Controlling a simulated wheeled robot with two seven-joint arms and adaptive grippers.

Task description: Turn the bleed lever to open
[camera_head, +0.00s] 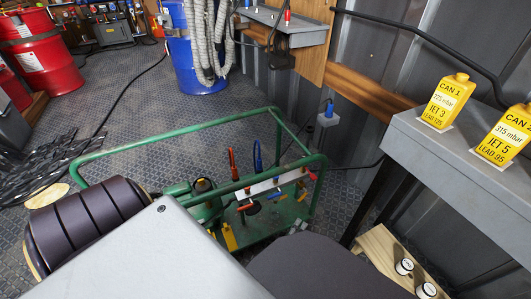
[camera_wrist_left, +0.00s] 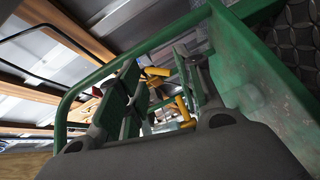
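A green tubular-framed cart (camera_head: 176,131) stands on the floor in the middle of the head view. It carries a pale valve bar (camera_head: 270,186) with upright red (camera_head: 232,163) and blue (camera_head: 257,156) parts and small coloured handles; I cannot tell which is the bleed lever. In the left wrist view, the green frame (camera_wrist_left: 150,47) surrounds my left gripper (camera_wrist_left: 152,92). Its fingers look apart, with yellow handles (camera_wrist_left: 157,72) beyond or between them; contact cannot be judged. My grey arm parts hide the left gripper in the head view. My right gripper is out of view.
A grey bench (camera_head: 455,180) with yellow cans (camera_head: 447,102) stands at the right. A wooden shelf (camera_head: 385,249) with small white-topped jars is below it. Blue (camera_head: 190,60) and red (camera_head: 48,62) drums stand at the back. A cable (camera_head: 118,100) crosses the open floor.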

